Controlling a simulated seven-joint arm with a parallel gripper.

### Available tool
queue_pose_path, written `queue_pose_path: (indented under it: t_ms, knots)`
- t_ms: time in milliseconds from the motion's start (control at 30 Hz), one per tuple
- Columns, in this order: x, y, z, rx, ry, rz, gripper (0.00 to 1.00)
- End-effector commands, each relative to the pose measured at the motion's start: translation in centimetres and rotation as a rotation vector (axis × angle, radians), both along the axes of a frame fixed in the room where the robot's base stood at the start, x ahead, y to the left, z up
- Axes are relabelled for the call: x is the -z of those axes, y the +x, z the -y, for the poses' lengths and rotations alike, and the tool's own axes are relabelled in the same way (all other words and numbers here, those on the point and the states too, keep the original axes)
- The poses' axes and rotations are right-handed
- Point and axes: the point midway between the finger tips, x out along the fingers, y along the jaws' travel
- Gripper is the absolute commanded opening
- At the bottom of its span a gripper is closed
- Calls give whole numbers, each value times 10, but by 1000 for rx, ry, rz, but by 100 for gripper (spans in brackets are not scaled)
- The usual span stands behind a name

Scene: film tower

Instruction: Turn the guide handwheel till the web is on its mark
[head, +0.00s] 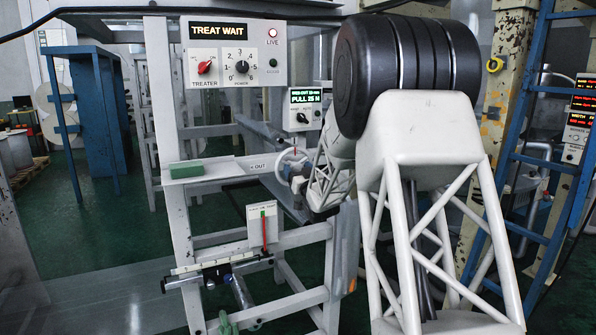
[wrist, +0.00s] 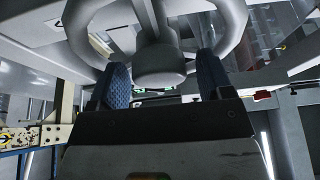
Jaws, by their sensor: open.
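The guide handwheel (head: 290,162) is a pale spoked wheel on the frame beside an "OUT" label. In the wrist view its thick rim (wrist: 85,40) arches across the top, with a round grey hub (wrist: 158,68) in the middle. My gripper (wrist: 162,82) is open, its two blue padded fingers on either side of the hub; I cannot tell whether they touch it. In the head view my arm partly hides the gripper and the wheel's right side. A scale bar (head: 214,262) and a white card with a red pointer (head: 262,228) sit below. The web's edge against its mark is too small to read.
A panel (head: 232,52) reading "TREAT WAIT" with knobs stands above. A small display box (head: 305,105) is close behind the wheel. A green block (head: 186,169) rests on the ledge at left. A blue ladder frame (head: 530,165) stands at right. The green floor at left has free room.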

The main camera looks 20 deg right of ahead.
Motion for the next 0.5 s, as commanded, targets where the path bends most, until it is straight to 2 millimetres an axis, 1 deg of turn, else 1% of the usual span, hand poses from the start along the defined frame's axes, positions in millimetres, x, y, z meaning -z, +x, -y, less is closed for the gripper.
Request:
queue_pose_path:
  t_ms: [33, 67, 433, 500]
  knots:
    - [0, 0, 0, 0, 0, 0, 70]
    - [0, 0, 0, 0, 0, 0, 66]
    - [0, 0, 0, 0, 0, 0, 9]
    - [0, 0, 0, 0, 0, 0, 8]
